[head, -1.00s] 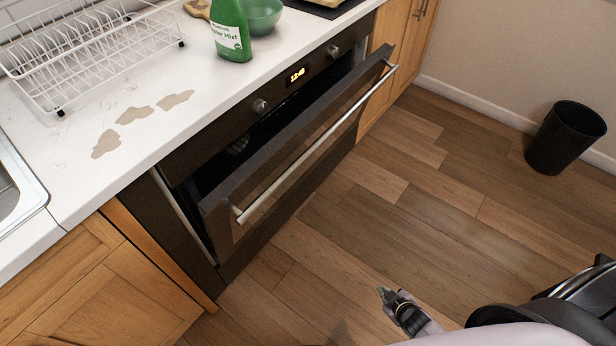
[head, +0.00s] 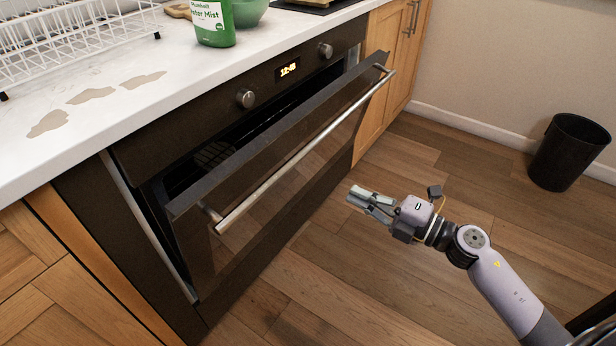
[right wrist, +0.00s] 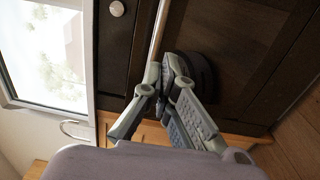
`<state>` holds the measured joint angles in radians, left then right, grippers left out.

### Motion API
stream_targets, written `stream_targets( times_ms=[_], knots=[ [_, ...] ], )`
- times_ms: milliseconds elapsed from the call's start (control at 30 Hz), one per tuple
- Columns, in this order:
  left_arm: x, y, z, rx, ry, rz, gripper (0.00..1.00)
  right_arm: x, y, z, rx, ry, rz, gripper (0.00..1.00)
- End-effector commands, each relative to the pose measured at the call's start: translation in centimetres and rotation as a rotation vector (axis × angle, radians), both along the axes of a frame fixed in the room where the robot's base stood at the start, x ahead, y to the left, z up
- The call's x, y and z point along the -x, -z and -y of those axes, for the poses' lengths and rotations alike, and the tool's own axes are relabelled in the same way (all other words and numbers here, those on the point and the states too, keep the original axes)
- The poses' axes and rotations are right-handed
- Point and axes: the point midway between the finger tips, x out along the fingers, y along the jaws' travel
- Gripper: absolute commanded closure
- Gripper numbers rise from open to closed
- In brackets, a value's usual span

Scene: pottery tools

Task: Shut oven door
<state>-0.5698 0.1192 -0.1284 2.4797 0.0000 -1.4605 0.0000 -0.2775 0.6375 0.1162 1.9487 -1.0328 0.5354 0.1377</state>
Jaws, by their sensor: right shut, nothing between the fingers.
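The dark oven door (head: 290,192) is partly open in the head view, hinged at the bottom, its top edge tilted out from the oven. A dark gap shows the rack inside. A silver bar handle (head: 300,154) runs along its upper front. My right gripper (head: 356,198) is shut and empty, in front of the door and to the right of the handle, seemingly apart from it. In the right wrist view the gripper's fingertips (right wrist: 165,72) meet in front of the dark door (right wrist: 240,45), with the handle bar (right wrist: 158,32) beyond them. My left gripper is out of view.
The oven control panel with knobs (head: 246,98) and a lit clock (head: 288,70) is above the door. The white counter (head: 130,125) carries a green bottle (head: 213,22) and a dish rack (head: 70,45). A black bin (head: 568,152) stands at the right. The floor before the oven is clear.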

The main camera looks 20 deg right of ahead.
Motion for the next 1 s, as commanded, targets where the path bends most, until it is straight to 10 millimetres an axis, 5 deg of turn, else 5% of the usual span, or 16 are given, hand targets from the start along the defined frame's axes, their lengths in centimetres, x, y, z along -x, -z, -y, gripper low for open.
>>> stream_targets(
  times_ms=[600,1000],
  knots=[
    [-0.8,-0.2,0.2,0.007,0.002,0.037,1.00,-9.2,-0.4,-7.0,-0.004,0.004,0.001,1.00],
    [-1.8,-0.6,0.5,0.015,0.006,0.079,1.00,-10.7,-0.4,-8.2,-0.004,0.004,-0.002,1.00]
  ],
)
